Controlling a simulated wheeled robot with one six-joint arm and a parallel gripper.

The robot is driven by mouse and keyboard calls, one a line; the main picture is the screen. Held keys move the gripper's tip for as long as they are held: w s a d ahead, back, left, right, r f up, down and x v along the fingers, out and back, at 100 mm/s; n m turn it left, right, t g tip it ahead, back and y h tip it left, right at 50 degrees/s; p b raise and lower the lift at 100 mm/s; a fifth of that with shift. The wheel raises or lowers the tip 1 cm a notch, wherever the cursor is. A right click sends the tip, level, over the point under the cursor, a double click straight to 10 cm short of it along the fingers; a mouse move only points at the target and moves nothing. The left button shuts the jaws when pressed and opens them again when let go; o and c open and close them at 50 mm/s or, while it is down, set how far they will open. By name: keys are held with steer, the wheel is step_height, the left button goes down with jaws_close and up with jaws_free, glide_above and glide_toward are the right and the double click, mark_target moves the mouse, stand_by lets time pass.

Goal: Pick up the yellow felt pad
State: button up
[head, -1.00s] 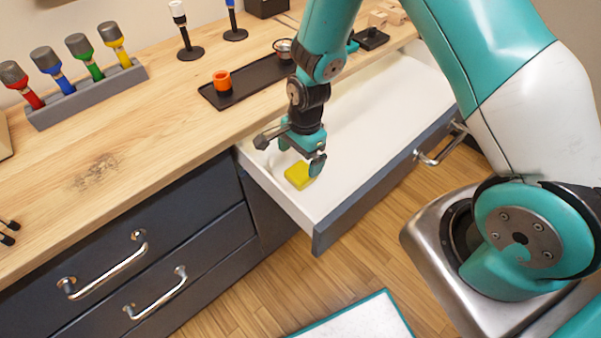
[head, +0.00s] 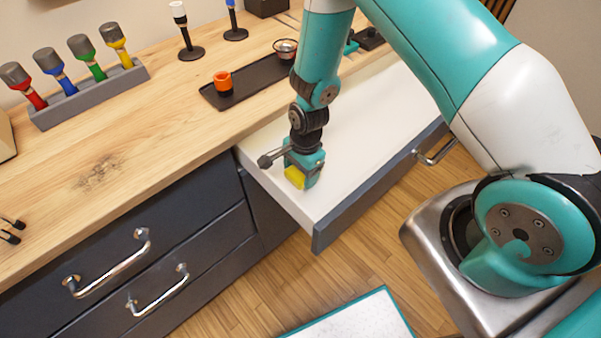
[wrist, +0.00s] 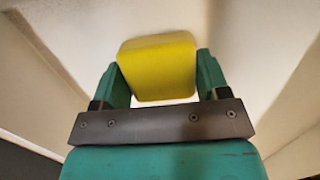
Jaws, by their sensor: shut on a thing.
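The yellow felt pad (head: 294,177) is a small yellow block low in the near left end of the open white drawer (head: 368,128). My gripper (head: 303,176) is down in the drawer, shut on the pad. In the wrist view the pad (wrist: 158,66) sits between the two teal fingers of the gripper (wrist: 160,80), one on each side. The gripper hides part of the pad in the head view. I cannot tell whether the pad touches the drawer floor.
The drawer's dark front (head: 372,188) and its white side walls surround the gripper. The drawer floor is otherwise clear.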

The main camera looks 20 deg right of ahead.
steer(key=shift+r, duration=0.1)
step_height(320, 180, up, 20)
steer(key=b, duration=0.1)
stand_by(0.4)
